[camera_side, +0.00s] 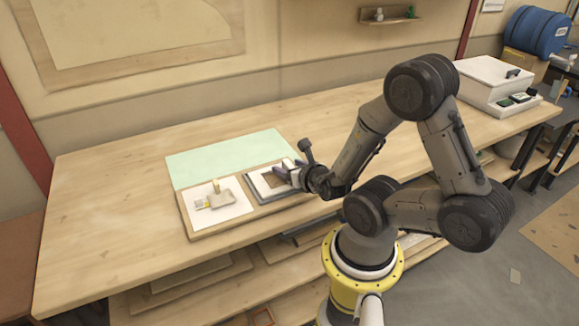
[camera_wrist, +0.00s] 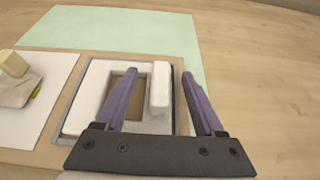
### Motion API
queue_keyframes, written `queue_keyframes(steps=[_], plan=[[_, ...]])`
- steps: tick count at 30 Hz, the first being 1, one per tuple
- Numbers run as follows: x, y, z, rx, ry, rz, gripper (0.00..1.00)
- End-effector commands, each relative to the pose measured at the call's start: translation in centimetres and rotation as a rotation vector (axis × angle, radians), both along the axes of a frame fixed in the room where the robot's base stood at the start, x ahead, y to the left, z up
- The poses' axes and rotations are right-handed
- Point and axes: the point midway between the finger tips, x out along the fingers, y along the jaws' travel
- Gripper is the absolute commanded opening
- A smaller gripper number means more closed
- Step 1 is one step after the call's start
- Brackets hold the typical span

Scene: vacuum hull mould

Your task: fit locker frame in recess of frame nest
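The white locker frame (camera_wrist: 95,85), with a squarish opening, lies inside the dark rim of the frame nest (camera_wrist: 176,72). It looks roughly square with the rim; whether it is fully down in the recess cannot be told. A raised white bar (camera_wrist: 160,92) stands along its right side. My gripper (camera_wrist: 160,74) has two purple fingers spread apart, one on each side of the bar, with visible gaps. In the side view my gripper (camera_side: 288,170) is low over the nest (camera_side: 256,193) and hides part of the frame.
A white sheet (camera_side: 228,211) to the left bears a greyish piece with a yellowish block (camera_wrist: 14,63). A white box (camera_side: 490,85) stands far right.

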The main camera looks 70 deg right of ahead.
Motion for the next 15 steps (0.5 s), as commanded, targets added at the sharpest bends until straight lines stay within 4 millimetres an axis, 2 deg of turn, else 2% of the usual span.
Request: queue_keyframes(steps=[15], plan=[[-0.05, 0.03, -0.03, 0.002, 0.003, 0.000, 0.77]])
